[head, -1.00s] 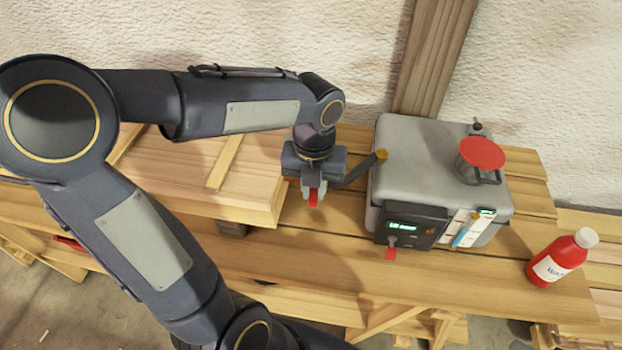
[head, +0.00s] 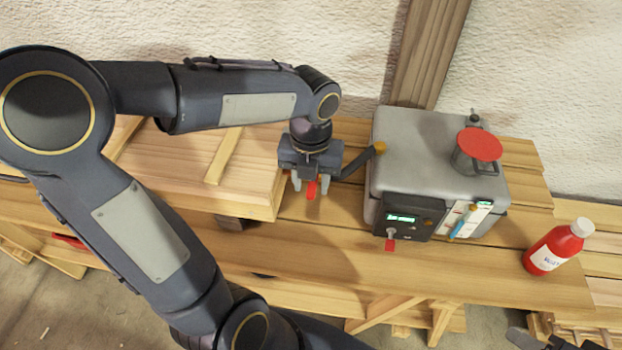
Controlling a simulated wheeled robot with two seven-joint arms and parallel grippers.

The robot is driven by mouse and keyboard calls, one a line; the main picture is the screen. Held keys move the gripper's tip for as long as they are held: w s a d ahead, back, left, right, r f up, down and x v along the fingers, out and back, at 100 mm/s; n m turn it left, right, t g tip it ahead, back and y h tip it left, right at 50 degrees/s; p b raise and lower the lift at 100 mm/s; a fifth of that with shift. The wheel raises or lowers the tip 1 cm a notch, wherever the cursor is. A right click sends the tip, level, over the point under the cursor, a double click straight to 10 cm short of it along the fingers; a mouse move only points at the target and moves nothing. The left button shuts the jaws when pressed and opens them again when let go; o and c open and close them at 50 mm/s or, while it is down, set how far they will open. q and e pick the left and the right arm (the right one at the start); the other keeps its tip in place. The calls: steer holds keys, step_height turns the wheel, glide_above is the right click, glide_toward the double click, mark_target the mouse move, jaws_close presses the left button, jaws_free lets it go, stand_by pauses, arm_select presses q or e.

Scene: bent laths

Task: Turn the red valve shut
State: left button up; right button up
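A small red piece (head: 312,189) shows between the fingers of my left gripper (head: 310,187), beside the grey machine. The fingers stand apart with a gap on each side of the red piece. What it is fixed to is hidden by the gripper. A dark bar with an orange knob (head: 380,147) runs from the machine's left side towards the gripper. A second small red piece (head: 390,245) hangs from a grey stem on the machine's front. I cannot tell which red piece is the valve. Part of my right arm shows at the bottom right edge; its gripper state is unclear.
The grey machine (head: 420,150) stands on the wooden bench (head: 430,270), with a red round cap (head: 480,145) on top and a lit display in front. A red bottle (head: 552,250) stands to the right. A wooden box (head: 255,190) lies left of the gripper.

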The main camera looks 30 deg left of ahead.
mark_target(308, 191)
arm_select(q)
step_height(308, 191, up, 8)
stand_by(0.5)
steer(key=shift+f, duration=0.1)
steer(key=shift+s+n, duration=0.4)
steer(key=shift+n, duration=0.4)
steer(key=s+f+n+t+h, duration=0.1)
steer(key=s+n+t, duration=0.1)
steer(key=n, duration=0.8)
steer(key=s+d+f+n+t+h, duration=0.1)
steer(key=s+n, duration=0.4)
steer(key=n, duration=0.6)
steer(key=s+d+f+n+t+h, duration=0.1)
steer(key=s+f+n+t, duration=0.1)
steer(key=n, duration=0.9)
steer(key=shift+s+f+t+h, duration=0.3)
steer(key=shift+s+f+h, duration=0.15)
steer(key=shift+s, duration=0.65)
